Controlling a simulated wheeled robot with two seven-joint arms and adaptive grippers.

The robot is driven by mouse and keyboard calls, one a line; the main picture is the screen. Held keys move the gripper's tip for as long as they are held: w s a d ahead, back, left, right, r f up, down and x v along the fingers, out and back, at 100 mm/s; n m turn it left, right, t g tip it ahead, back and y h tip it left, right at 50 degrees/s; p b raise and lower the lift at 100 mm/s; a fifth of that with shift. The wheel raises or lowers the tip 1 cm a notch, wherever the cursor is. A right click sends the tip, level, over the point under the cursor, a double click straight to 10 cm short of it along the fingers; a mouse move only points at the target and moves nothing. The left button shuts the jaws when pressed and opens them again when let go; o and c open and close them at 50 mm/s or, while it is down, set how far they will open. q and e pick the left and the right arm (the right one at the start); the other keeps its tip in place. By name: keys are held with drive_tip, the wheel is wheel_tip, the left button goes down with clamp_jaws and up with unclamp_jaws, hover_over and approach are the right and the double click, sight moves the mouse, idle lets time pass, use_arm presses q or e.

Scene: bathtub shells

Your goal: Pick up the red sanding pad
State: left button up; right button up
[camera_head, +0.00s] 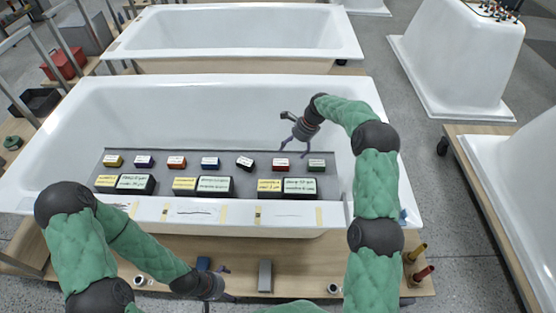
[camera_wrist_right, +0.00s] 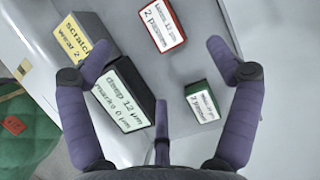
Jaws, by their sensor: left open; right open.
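A red sanding pad (camera_head: 281,164) with a white label lies on the grey board inside the front tub, second from the right in the row of small pads. In the right wrist view the red pad (camera_wrist_right: 163,26) lies beyond and between my fingertips, apart from them. My right gripper (camera_head: 294,151) is open and empty above the board, close to the red and green pads; it also shows in the right wrist view (camera_wrist_right: 160,52). My left gripper (camera_head: 226,284) is open and empty over the wooden edge in front of the tub.
A green pad (camera_wrist_right: 203,100) lies beside the right finger, and a larger black-and-white labelled block (camera_wrist_right: 122,92) beside the left. The tub's front rim (camera_head: 230,212) stands before the board (camera_head: 335,186).

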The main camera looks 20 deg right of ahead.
sight(282, 164)
drive_tip(key=b+x, duration=0.1)
drive_tip(key=x, duration=0.4)
drive_tip(key=shift+s+a+f, duration=0.1)
drive_tip(key=shift+a+f, duration=0.1)
drive_tip(key=shift+f, duration=0.1)
drive_tip(key=x, duration=0.1)
drive_tip(key=b+x, duration=0.1)
drive_tip(key=x, duration=0.1)
drive_tip(key=b+x, duration=0.1)
drive_tip(key=x, duration=0.1)
drive_tip(key=shift+s, duration=0.1)
drive_tip(key=c, duration=1.3)
